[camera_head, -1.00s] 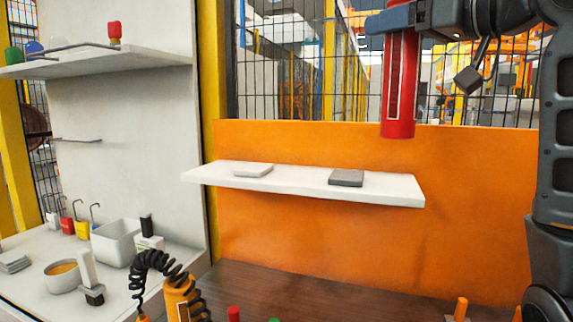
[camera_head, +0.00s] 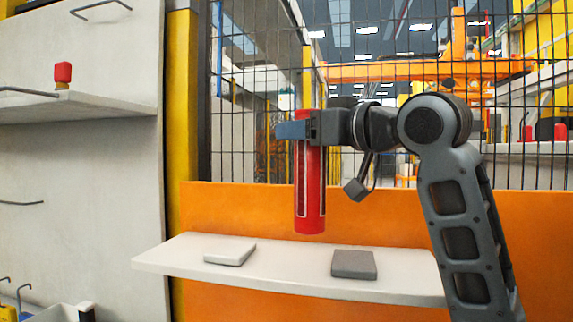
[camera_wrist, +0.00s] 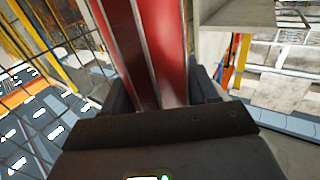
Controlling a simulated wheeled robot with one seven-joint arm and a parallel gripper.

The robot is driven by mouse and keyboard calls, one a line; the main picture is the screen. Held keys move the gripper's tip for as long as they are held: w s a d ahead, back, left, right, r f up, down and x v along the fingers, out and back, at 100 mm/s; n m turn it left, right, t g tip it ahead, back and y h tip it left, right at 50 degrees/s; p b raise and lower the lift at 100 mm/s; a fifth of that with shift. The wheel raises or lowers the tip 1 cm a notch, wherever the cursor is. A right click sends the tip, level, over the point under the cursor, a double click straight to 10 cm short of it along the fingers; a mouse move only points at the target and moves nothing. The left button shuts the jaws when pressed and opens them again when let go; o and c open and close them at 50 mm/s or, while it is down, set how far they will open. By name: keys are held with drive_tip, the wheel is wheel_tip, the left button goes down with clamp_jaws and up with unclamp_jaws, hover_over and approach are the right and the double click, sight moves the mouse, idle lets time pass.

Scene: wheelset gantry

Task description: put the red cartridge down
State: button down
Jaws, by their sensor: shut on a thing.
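The red cartridge (camera_head: 310,205) is a tall red cylinder with a pale-edged panel on its side. It hangs upright in the head view, in front of the mesh fence, and its lower end appears above the white shelf (camera_head: 290,284). My gripper (camera_head: 292,131) is shut on its upper part from the right. In the wrist view the cartridge (camera_wrist: 160,45) runs up between the two fingers, and its far end is out of frame. A white pad (camera_head: 230,252) and a grey pad (camera_head: 354,264) lie on the shelf, with the cartridge's bottom between them in the picture.
An orange panel (camera_head: 240,212) and a mesh fence (camera_head: 250,130) stand behind the shelf. At left, a higher shelf (camera_head: 90,106) on a pale wall carries a small red-topped item (camera_head: 63,75). The white shelf holds only the two pads.

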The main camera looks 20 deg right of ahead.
wheel_tip(320, 180, down, 6)
drive_tip(key=w+a+p, duration=0.1)
drive_tip(key=a, duration=0.1)
drive_tip(key=shift+w+a+r, duration=0.15)
drive_tip(key=shift+w+a, duration=0.1)
drive_tip(key=shift+c, duration=1.5)
unclamp_jaws()
drive_tip(key=b+v, duration=0.2)
drive_tip(key=v, duration=1)
